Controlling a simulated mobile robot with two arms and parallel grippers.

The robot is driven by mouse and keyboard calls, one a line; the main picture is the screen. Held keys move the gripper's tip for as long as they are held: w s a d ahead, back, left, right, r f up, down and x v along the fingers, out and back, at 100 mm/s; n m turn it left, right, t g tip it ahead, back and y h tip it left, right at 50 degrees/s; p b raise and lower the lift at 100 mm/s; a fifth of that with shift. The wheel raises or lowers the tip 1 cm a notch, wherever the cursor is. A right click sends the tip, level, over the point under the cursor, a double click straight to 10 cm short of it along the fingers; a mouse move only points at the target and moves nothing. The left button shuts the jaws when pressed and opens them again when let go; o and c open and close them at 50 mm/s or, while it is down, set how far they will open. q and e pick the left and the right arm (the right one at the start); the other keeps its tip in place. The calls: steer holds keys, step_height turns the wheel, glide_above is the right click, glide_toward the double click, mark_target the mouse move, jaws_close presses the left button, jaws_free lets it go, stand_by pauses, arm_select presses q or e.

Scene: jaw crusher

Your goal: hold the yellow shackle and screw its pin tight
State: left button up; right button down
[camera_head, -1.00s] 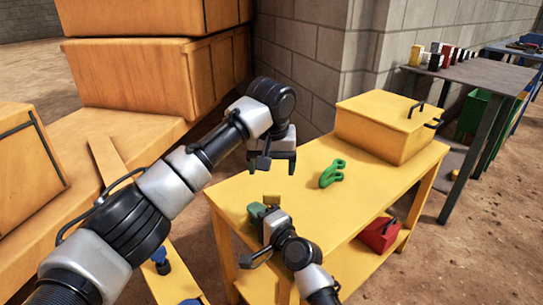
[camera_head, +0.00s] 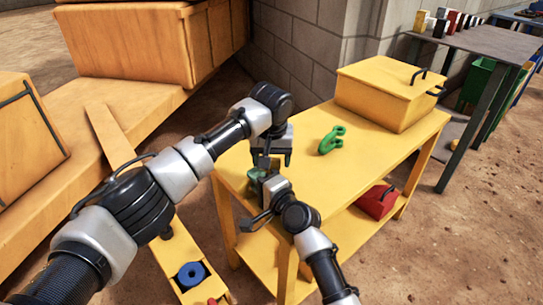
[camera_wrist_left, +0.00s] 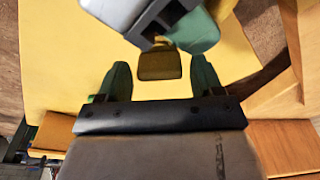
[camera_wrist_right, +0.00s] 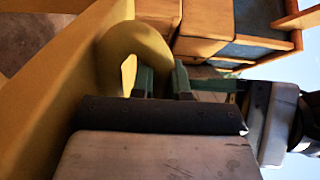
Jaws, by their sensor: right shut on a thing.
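The yellow shackle shows as a rounded yellow body (camera_wrist_right: 136,45) in the right wrist view, at the fingers of my right gripper (camera_wrist_right: 162,82). My right gripper is shut on it, at the near left end of the yellow table. In the left wrist view a small dark-yellow block-like piece (camera_wrist_left: 160,62), which looks like part of the shackle or its pin, lies ahead between the fingers. My left gripper (camera_wrist_left: 160,82) is open, with its fingers apart and clear of that piece. In the head view my left gripper (camera_head: 272,160) hangs just above my right gripper (camera_head: 262,180) and mostly hides the shackle.
A green shackle (camera_head: 332,139) lies on the yellow table (camera_head: 310,185). A yellow lidded box (camera_head: 390,90) stands at its back. A red box (camera_head: 377,201) sits on the lower shelf. Orange crates (camera_head: 130,45) stand at the left. The tabletop's middle is clear.

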arm_select(q)
steer(key=c, duration=0.8)
arm_select(e)
steer(key=shift+f, duration=0.15)
arm_select(q)
steer(key=shift+o, duration=0.2)
steer(key=m, duration=0.3)
steer(key=shift+m+h, duration=0.3)
steer(key=shift+m, duration=0.6)
steer(key=shift+f, duration=0.1)
steer(key=m, duration=0.2)
steer(key=shift+m+g, duration=0.3)
steer(key=shift+m, duration=1)
arm_select(e)
steer(key=shift+d, duration=0.1)
arm_select(q)
steer(key=shift+a+f, duration=0.1)
steer(key=shift+h, duration=0.3)
arm_select(e)
steer(key=shift+d, duration=0.1)
